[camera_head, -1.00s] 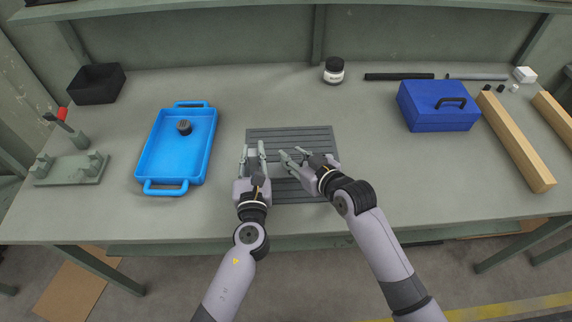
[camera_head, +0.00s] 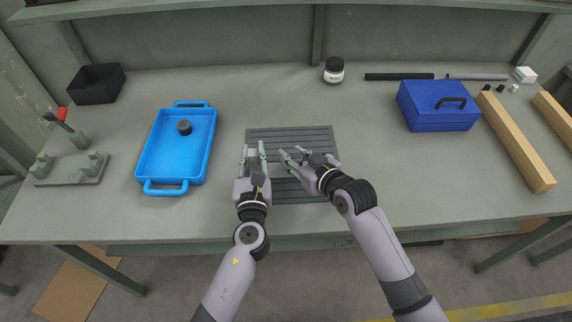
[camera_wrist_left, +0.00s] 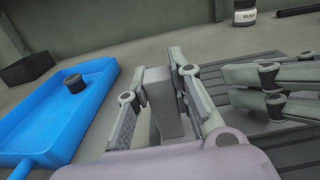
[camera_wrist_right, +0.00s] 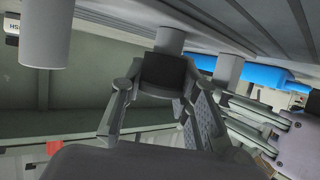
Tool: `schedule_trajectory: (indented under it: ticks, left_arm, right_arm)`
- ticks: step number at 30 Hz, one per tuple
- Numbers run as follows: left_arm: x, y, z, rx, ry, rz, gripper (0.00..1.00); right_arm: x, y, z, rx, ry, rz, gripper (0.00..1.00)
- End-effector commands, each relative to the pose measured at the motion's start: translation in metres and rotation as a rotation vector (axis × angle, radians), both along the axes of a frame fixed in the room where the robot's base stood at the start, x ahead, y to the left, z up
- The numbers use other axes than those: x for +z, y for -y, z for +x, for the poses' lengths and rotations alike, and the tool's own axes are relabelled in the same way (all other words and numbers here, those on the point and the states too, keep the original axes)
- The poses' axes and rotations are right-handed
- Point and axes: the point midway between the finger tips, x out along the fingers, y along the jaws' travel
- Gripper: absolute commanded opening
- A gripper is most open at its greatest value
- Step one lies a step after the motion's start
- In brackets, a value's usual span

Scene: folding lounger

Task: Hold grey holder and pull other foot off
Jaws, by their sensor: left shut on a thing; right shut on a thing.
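The grey holder (camera_wrist_left: 162,100) is a block standing between the fingers of my left gripper (camera_head: 253,150), which is shut on it over the grooved mat. A dark foot (camera_wrist_right: 165,72) sits between the fingers of my right gripper (camera_head: 290,156), which is shut on it. A grey cylinder (camera_wrist_right: 170,40) adjoins this foot; I cannot tell whether they are still joined. Another dark, round foot (camera_head: 184,127) lies in the blue tray and also shows in the left wrist view (camera_wrist_left: 74,83). My fingers hide most of the held parts in the head view.
The grooved grey mat (camera_head: 290,134) lies under both grippers. The blue tray (camera_head: 146,160) is to the left, a blue toolbox (camera_head: 437,112) to the right. A jar (camera_head: 334,71) and a black bin (camera_head: 97,84) stand behind. A wooden beam (camera_head: 515,142) lies far right.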

Motion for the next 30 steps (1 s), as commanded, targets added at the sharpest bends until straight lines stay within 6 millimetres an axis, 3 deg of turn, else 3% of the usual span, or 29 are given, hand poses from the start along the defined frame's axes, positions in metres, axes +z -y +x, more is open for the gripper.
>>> schedule_trajectory:
  ticks: [1,14,30]
  left_arm:
    - [-0.008,-0.001,-0.002,0.001,-0.014,0.002,0.0]
    - [-0.008,-0.001,-0.002,0.001,-0.014,0.002,0.0]
    - [-0.008,-0.001,-0.002,0.001,-0.014,0.002,0.0]
  right_arm:
    - [0.0,0.0,0.0,0.0,0.0,0.0,0.0]
    - [0.001,0.0,0.0,-0.001,-0.001,-0.001,0.0]
    - [0.023,0.0,0.0,-0.001,0.001,-0.001,0.0]
